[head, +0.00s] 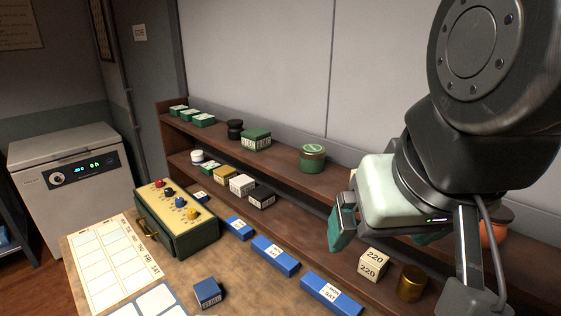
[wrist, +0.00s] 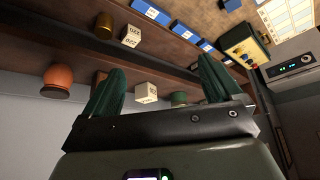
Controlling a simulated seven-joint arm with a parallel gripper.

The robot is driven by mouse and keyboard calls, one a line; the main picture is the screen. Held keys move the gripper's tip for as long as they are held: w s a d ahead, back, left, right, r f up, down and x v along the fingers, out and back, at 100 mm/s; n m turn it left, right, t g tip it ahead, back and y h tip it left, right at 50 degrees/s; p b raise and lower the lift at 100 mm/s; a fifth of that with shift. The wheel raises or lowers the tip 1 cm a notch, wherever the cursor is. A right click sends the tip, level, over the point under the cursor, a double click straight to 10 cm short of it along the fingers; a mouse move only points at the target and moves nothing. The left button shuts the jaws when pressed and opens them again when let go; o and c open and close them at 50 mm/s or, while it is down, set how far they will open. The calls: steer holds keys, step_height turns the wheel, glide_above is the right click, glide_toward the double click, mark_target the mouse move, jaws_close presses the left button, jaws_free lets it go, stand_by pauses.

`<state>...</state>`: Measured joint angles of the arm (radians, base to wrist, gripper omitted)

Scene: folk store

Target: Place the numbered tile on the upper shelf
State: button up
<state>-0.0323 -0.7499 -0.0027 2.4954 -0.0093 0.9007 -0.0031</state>
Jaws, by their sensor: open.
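A cream block marked 220 (head: 372,265) stands on the lower shelf beside a gold cylinder (head: 411,283). It also shows in the wrist view (wrist: 131,38). A second pale block with dark marks (wrist: 146,92) stands on the upper shelf (head: 285,168); its number is too small to read. In the head view that block is hidden behind my gripper (head: 385,236). My gripper is open with green fingers, and in the wrist view (wrist: 162,70) the second block appears between them, not visibly touching either. I cannot tell how far beyond the fingertips it is.
A green jar (head: 312,158) stands left of my gripper on the upper shelf, and an orange pot (wrist: 57,80) on the other side. Blue boxes (head: 275,256) line the counter. A green case with knobs (head: 177,215) stands farther left. Free shelf shows around the jar.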

steer(key=shift+w, duration=0.1)
steer(key=w+a+f+n+g, duration=0.3)
steer(key=w+a+f+n, duration=0.8)
steer(key=w+a, duration=0.45)
steer(key=a+f+n+g, duration=0.1)
steer(key=a+f, duration=0.3)
steer(key=f, duration=0.5)
steer(key=a+f+n, duration=0.3)
steer(key=a+f, duration=0.2)
steer(key=f, duration=0.3)
steer(key=a+f+n+g, duration=0.1)
steer(key=a+f, duration=0.3)
steer(key=f, duration=0.5)
steer(key=shift+w+a+f+n+g, duration=0.1)
steer(key=shift+a+f+n+g, duration=0.25)
steer(key=shift+n, duration=0.45)
steer(key=shift+f, duration=3.15)
